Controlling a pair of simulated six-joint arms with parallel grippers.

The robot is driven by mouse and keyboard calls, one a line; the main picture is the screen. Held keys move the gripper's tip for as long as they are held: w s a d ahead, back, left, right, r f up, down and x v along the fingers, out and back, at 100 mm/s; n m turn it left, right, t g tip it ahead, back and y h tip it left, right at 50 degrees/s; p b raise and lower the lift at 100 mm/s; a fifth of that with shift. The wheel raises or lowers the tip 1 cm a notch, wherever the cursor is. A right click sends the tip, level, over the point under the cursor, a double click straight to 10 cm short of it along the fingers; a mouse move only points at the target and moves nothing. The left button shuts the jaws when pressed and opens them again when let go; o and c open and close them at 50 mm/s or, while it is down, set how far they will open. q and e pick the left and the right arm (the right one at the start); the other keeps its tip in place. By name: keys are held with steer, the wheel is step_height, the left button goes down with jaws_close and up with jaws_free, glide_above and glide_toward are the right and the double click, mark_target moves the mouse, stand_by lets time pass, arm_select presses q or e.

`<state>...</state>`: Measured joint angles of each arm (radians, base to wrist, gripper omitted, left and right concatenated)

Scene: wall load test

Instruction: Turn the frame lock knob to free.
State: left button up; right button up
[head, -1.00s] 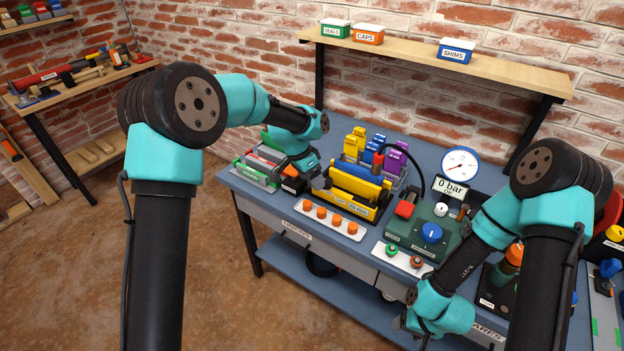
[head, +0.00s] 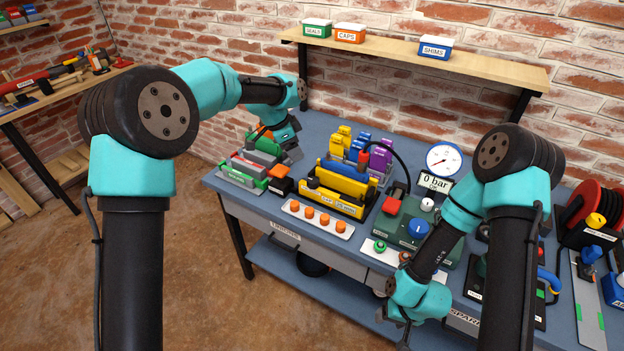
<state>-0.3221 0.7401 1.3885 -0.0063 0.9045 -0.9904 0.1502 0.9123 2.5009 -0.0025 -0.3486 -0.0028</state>
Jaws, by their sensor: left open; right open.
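A blue knob (head: 418,228) with a white pointer mark sits on the front of the green box (head: 391,226) on the bench. Several knobs are in view and their labels are too small to read, so I cannot tell which is the frame lock knob. My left gripper (head: 273,152) is over the back left of the bench, by the tray of red, grey and green blocks (head: 247,168). Its fingers are partly hidden. My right gripper (head: 407,325) hangs empty in front of the bench's front edge, below the top. My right forearm hides part of the bench right of the green box.
A yellow and black frame (head: 338,192) stands mid-bench. A plate of orange caps (head: 317,219) lies before it. A black hose arches from the red fitting (head: 364,158). A gauge (head: 444,159) and a 0 bar display (head: 436,183) stand behind the green box. A shelf (head: 420,68) runs above.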

mark_target(313, 180)
arm_select(q)
steer(key=x, duration=1.5)
steer(key=shift+f, duration=0.1)
steer(key=shift+c, duration=0.4)
steer(key=c, duration=0.8)
steer(key=shift+c, duration=0.2)
